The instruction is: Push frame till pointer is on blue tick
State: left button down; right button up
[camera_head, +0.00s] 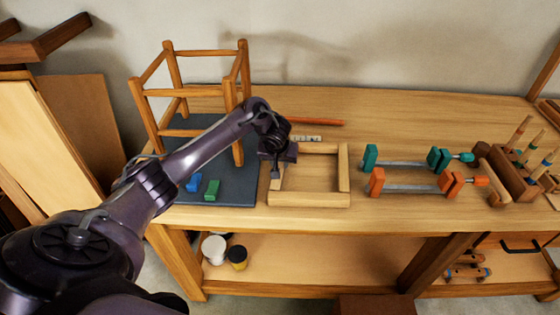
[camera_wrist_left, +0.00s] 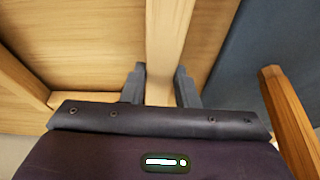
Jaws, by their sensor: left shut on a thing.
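The wooden frame (camera_head: 310,200), an open square of pale rails, lies flat on the workbench (camera_head: 400,215). My left gripper (camera_head: 279,170) is at the frame's left rail. In the left wrist view the left gripper (camera_wrist_left: 159,88) has its two fingers on either side of this rail (camera_wrist_left: 170,35), shut on it. A small pale marked strip (camera_head: 306,139) lies just behind the frame's back rail. The pointer and the blue tick are too small to make out. My right gripper is not in view.
A wooden stool frame (camera_head: 166,92) stands on the dark mat (camera_head: 235,190) at left, near my left arm. A blue block (camera_head: 194,183) and a green block (camera_head: 212,189) lie there. Green (camera_head: 400,164) and orange clamps (camera_head: 410,188) lie right of the frame, beyond a narrow clear gap.

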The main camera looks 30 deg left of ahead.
pick_arm(q)
jog(key=shift+s+a+r+n+p, duration=0.25)
jog(key=shift+a+n+p, duration=0.15)
jog(key=shift+p, duration=0.55)
jog(key=shift+a+f, duration=0.2)
jog(key=c, duration=1.1)
grip_release()
jog(key=shift+s, duration=0.1)
jog(key=p+v, duration=0.2)
jog(key=v, duration=0.5)
jog(key=shift+d+r, duration=0.2)
jog(key=shift+r, duration=0.2)
